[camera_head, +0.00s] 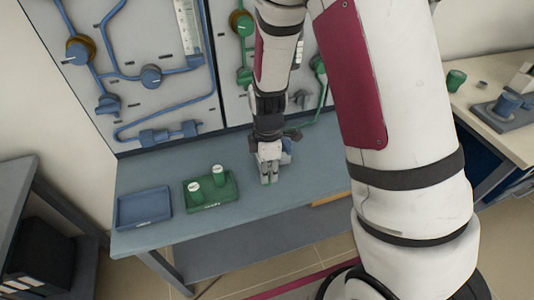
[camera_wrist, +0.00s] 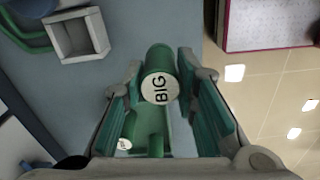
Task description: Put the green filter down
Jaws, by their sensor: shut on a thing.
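My gripper (camera_head: 268,178) is over the blue-grey bench, to the right of the green tray. In the wrist view, my gripper (camera_wrist: 163,110) has its green-padded fingers on either side of the green filter (camera_wrist: 157,60) and is shut on it. The filter is a green cylinder with a white end marked "BIG" facing the wrist camera. In the head view the fingers mostly hide it, and I cannot tell whether it touches the bench. The green tray (camera_head: 213,206) holds two green pieces with white tops, one at the left (camera_head: 195,190) and one at the right (camera_head: 218,175).
An empty blue tray (camera_head: 144,222) lies left of the green tray. A grey square open box (camera_wrist: 80,36) sits on the bench beside my gripper. A panel with blue and green pipes (camera_head: 160,70) stands behind. The bench's front edge is close to the gripper.

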